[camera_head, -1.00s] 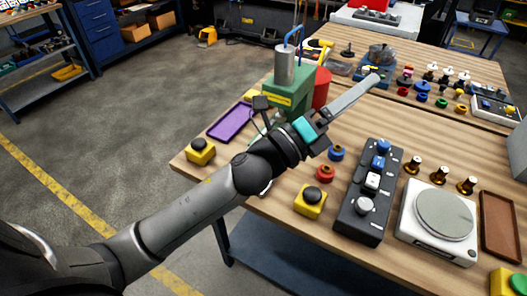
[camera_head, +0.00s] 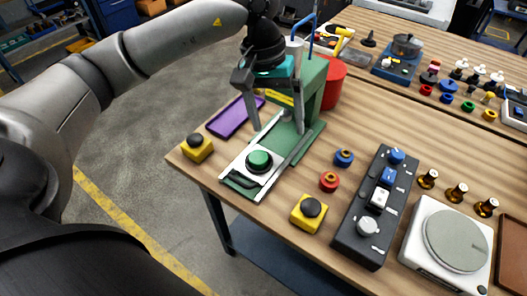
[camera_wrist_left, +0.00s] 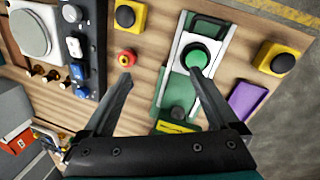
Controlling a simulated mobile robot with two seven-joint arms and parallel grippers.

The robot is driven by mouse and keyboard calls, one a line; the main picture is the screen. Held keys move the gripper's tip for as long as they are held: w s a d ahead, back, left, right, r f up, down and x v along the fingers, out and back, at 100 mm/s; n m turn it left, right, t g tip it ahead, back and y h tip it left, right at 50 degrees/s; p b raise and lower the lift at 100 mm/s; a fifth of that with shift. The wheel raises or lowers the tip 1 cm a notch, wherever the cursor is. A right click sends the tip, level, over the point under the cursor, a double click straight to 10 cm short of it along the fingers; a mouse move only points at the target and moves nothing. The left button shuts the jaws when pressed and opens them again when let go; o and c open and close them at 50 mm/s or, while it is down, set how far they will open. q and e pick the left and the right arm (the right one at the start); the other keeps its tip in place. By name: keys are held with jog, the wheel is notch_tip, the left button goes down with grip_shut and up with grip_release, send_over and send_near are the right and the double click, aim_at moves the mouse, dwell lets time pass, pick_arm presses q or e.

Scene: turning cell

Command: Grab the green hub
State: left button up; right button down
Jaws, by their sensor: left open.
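A green round piece (camera_head: 259,160), which looks like the green hub, sits in a dark round seat on the pale slide plate (camera_head: 238,166) of a green press (camera_head: 312,88). My left gripper (camera_head: 278,131) is open and empty, pointing down above the slide, between the green piece and the press body. In the left wrist view the green piece (camera_wrist_left: 196,57) lies just beyond the right fingertip of the gripper (camera_wrist_left: 160,75), not between the fingers. Another small green part (camera_head: 468,106) stands far right among coloured parts. My right gripper is not in view.
A yellow button box (camera_head: 199,149) and purple tray (camera_head: 236,116) stand left of the slide. A blue ring (camera_head: 344,157), red ring (camera_head: 329,181), second yellow box (camera_head: 309,212) and black control panel (camera_head: 374,210) stand right. A red container (camera_head: 334,75) is behind the press.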

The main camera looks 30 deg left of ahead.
pick_arm(q)
jog(key=r+y, duration=0.1)
jog(key=y, duration=0.1)
send_over(258, 156)
jog(key=shift+m, duration=0.4)
jog(key=f, duration=0.9)
jog(key=shift+s+f, duration=0.3)
jog(key=shift+s, duration=0.05)
jog(key=shift+w+f, duration=0.15)
jog(key=shift+f, duration=1.2)
jog(key=shift+w+f, duration=0.15)
jog(key=shift+f, duration=1.2)
jog(key=shift+r, duration=0.1)
grip_shut()
